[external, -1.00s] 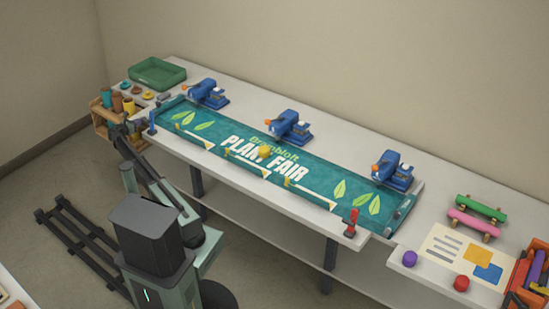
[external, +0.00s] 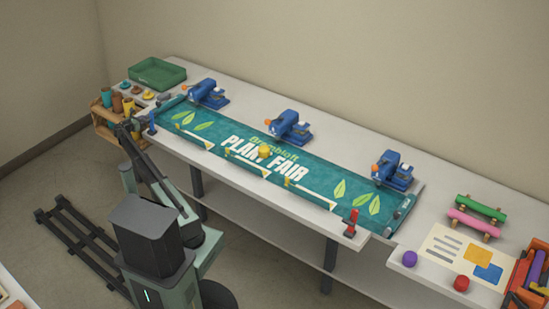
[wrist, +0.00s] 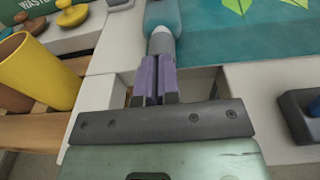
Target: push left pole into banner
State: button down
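The teal banner (external: 300,172) lies flat along the long table, with "PLANT FAIR" on it. In the wrist view its teal sleeve (wrist: 162,14) is at the top centre. The grey end of the left pole (wrist: 161,42) sticks out of the sleeve's near end; the rest of the pole is hidden inside. My gripper (wrist: 154,62) is at the banner's left end, with its two purple-grey fingers close together. The fingertips are at the pole's outer end and look to be touching it. In the external view my fingers are too small to make out.
A blue clamp (external: 152,122) stands at the table's left front edge, right of my gripper. A wooden rack with cups (external: 107,98) is close on the left. Blue machines (external: 291,126) line the back. A green tray (external: 157,72) stands behind. A red clamp (external: 351,223) is at the right end.

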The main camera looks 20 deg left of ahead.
jog(key=shift+w+d+r, duration=0.1)
jog(key=p+v, duration=0.1)
jog(key=v, duration=1.3)
